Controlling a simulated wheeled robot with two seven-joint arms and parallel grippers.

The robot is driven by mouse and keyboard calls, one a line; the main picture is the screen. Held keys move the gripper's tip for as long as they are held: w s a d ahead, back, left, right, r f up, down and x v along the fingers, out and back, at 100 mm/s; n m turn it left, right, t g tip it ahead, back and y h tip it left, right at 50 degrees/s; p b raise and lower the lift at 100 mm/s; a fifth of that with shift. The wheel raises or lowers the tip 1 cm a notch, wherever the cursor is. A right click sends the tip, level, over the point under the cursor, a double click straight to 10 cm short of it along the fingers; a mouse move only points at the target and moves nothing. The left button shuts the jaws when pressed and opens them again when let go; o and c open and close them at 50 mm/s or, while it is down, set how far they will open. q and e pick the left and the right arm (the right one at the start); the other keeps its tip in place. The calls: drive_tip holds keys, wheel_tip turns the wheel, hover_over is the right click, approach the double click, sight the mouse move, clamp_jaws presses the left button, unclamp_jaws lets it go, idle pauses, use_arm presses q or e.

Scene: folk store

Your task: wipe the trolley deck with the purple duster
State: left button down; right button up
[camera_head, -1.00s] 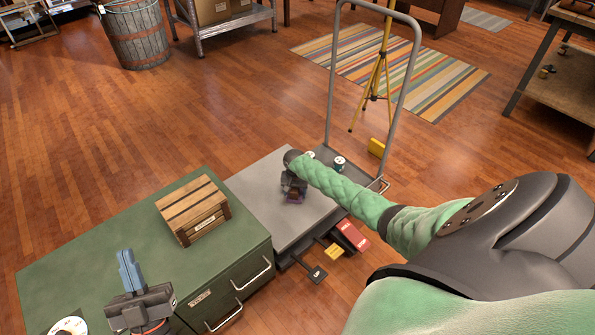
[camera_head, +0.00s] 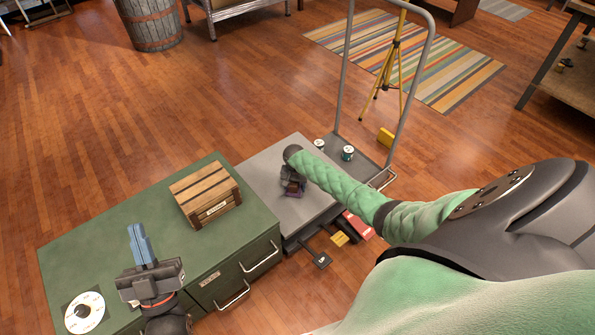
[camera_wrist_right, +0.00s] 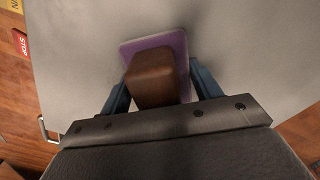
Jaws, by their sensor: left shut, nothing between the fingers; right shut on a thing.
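The trolley deck (camera_head: 268,162) is a grey flat surface beside the green cabinet in the head view. My right gripper (camera_head: 292,186) is over the deck, reached by my green-sleeved arm, and partly hidden by it. In the right wrist view, my right gripper (camera_wrist_right: 158,90) is shut on the brown block handle of the purple duster (camera_wrist_right: 152,45). The duster's purple pad lies at or very near the pale deck surface (camera_wrist_right: 70,85); exact contact is hard to tell. Dark smudges show on the deck near the pad. My left gripper (camera_head: 138,243) is shut and empty above the green cabinet.
A wooden crate (camera_head: 205,194) and a white disc (camera_head: 85,312) are on the green cabinet (camera_head: 105,225). Two small tins (camera_head: 347,153) stand by the trolley's upright handle (camera_head: 345,75).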

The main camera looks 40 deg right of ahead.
drive_tip(key=shift+s+a+f+p, duration=0.1)
drive_tip(key=shift+a+p, duration=0.2)
drive_tip(key=shift+a, duration=0.4)
drive_tip(key=shift+s+a+f+p, duration=0.1)
drive_tip(key=shift+a+p, duration=0.2)
drive_tip(key=shift+a, duration=0.35)
drive_tip(key=shift+w+r, duration=0.1)
drive_tip(key=shift+w, duration=0.4)
drive_tip(key=shift+w+b, duration=0.4)
drive_tip(key=shift+w, duration=0.2)
drive_tip(key=shift+d, duration=3)
drive_tip(key=shift+w+d, duration=0.15)
drive_tip(key=shift+d, duration=0.9)
drive_tip(key=shift+w+d, duration=0.15)
drive_tip(key=shift+d, duration=1.6)
